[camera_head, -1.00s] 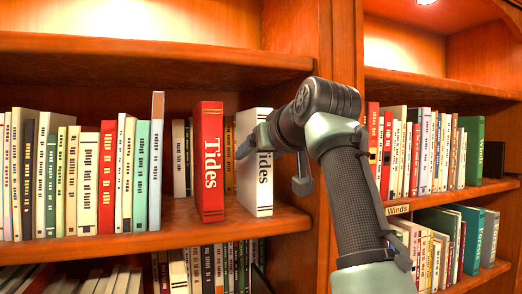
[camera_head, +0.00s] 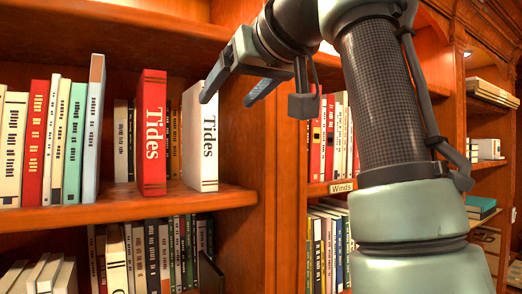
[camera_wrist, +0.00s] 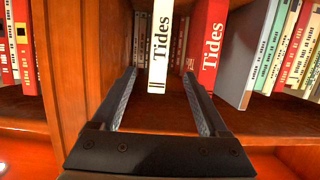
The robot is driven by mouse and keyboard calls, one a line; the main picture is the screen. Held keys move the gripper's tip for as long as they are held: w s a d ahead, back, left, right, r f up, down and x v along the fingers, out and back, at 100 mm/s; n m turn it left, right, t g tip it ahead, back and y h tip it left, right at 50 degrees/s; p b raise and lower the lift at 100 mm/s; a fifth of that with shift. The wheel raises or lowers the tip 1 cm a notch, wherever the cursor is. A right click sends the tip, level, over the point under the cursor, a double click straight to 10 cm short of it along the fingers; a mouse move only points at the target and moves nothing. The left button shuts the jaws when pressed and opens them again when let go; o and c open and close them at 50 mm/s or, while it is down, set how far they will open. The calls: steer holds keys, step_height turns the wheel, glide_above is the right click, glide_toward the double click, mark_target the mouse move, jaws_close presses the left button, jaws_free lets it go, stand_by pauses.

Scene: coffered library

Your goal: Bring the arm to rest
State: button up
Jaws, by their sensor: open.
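My gripper (camera_head: 226,102) is open and empty, at the front of the bookshelf. It also shows in the wrist view (camera_wrist: 159,73), with its two fingers apart. A white book titled Tides (camera_head: 201,140) stands upright on the middle shelf; in the wrist view it (camera_wrist: 160,50) appears between the fingertips, apart from both. In the head view one fingertip overlaps its upper edge; I cannot tell the exact depth gap. A red Tides book (camera_head: 152,130) stands upright to its left, and shows right of the white one in the wrist view (camera_wrist: 207,45).
A wooden divider (camera_head: 257,150) stands right of the white book. The shelf board (camera_head: 120,207) has bare room in front of the books. A row of books (camera_head: 40,140) stands at left. A "Winds" label (camera_head: 342,187) marks the right bay.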

step_height(320, 180, down, 10)
steer(key=d+m+t+h+b, duration=0.1)
steer(key=d+m+t+b, duration=0.1)
steer(key=t+b, duration=0.4)
steer(key=s+d+f+m+t+h+b, duration=0.1)
steer(key=s+d+f+t+h, duration=0.1)
steer(key=s, duration=0.4)
steer(key=s+d+f+m+t+h+b, duration=0.1)
steer(key=s+d+f+m+t+h, duration=0.1)
steer(key=s, duration=0.4)
steer(key=s+d+f+m+t+h+b, duration=0.1)
steer(key=s+d+f+m+t+h, duration=0.1)
steer(key=s+t, duration=0.3)
steer(key=shift+s+d+f+t+h, duration=0.3)
steer(key=shift+s+f+h, duration=0.25)
steer(key=shift+s+h, duration=0.4)
steer(key=shift+s, duration=0.1)
